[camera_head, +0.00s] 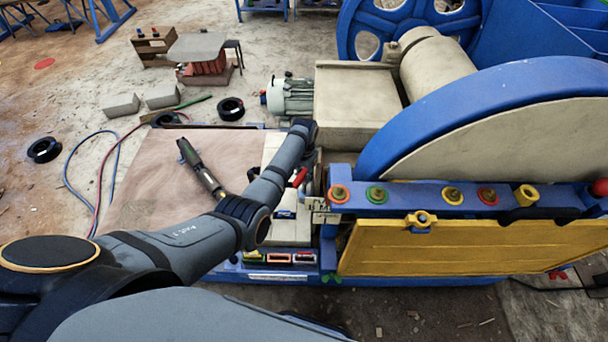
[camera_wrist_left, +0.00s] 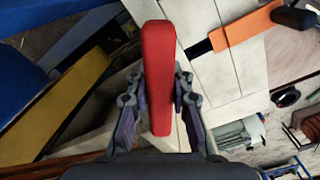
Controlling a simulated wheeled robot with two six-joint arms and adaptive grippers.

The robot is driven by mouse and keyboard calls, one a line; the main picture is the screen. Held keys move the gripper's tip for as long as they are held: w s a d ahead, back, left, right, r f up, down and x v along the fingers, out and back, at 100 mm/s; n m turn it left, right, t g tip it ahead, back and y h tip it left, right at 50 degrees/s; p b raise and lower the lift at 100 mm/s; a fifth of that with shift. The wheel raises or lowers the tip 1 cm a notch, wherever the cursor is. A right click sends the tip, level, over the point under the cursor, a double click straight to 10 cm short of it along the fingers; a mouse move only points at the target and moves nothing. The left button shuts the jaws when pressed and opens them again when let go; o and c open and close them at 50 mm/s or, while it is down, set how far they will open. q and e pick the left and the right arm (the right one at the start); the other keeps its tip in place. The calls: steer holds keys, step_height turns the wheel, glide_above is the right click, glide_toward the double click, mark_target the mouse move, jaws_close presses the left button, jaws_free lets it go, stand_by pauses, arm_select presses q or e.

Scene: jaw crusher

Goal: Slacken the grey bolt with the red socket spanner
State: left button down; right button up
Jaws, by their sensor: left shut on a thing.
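The red socket spanner (camera_wrist_left: 157,70) fills the middle of the left wrist view, with its long red body between the fingers of my left gripper (camera_wrist_left: 157,92). The gripper is shut on it. In the head view a short red part of the spanner (camera_head: 299,177) shows beside my left arm, near the left end of the blue beam; the gripper there is mostly hidden by the arm. The far end of the spanner is not clear. I cannot pick out the grey bolt in either view. My right gripper is not in view.
The blue beam (camera_head: 415,198) carries several bolts with coloured rings, above a yellow panel (camera_head: 440,250). A large blue wheel (camera_head: 450,110) stands behind. Coloured blocks (camera_head: 279,258) sit on the front ledge. The wrist view shows an orange strip (camera_wrist_left: 245,26) on pale panels.

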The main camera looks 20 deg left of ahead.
arm_select(q)
steer(key=shift+f+b, duration=0.5)
steer(key=shift+f, duration=0.65)
stand_by(0.6)
steer(key=shift+n, duration=1.1)
steer(key=shift+n+p, duration=0.5)
steer(key=shift+n, duration=1.9)
steer(key=shift+s, duration=0.1)
